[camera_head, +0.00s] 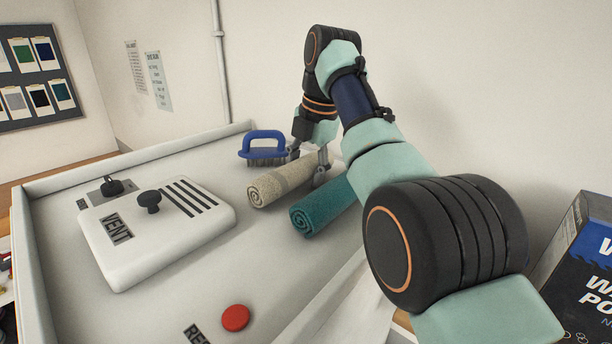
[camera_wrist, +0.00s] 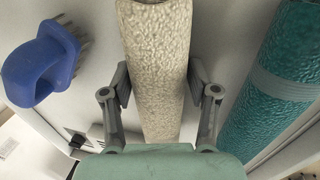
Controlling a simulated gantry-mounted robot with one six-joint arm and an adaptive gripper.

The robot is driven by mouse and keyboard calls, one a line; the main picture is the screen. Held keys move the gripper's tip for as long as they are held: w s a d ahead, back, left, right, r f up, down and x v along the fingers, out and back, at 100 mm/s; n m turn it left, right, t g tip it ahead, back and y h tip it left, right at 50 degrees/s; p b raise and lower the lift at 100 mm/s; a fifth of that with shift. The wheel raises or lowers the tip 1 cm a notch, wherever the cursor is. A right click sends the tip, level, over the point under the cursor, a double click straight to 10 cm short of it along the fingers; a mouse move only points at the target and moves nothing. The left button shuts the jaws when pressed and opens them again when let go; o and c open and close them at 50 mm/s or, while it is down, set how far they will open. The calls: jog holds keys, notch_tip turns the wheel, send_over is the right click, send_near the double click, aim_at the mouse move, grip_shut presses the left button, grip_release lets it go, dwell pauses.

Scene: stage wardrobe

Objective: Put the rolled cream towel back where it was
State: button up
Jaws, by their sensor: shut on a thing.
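The rolled cream towel (camera_head: 270,189) lies in the head view between a blue brush and a rolled teal towel. In the wrist view the cream towel (camera_wrist: 160,75) runs down the middle of the picture, between the two fingers. My gripper (camera_head: 306,168) is over its far part in the head view. In the wrist view my gripper (camera_wrist: 159,85) has one finger on each side of the towel and is shut on it. I cannot tell whether the towel touches the white surface or is slightly above it. Its far end is partly hidden by my gripper.
The teal towel (camera_head: 312,216) lies close on the right, partly behind my arm. The blue brush (camera_head: 263,146) stands behind the cream towel. A red button (camera_head: 235,318) is at the front. The tray (camera_head: 85,177) has a raised rim.

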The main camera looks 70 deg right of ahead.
jog(key=shift+f, duration=0.15)
jog(key=o, duration=1.2)
jog(key=shift+r, duration=0.2)
jog(key=p+v, duration=0.7)
jog(key=v, duration=0.5)
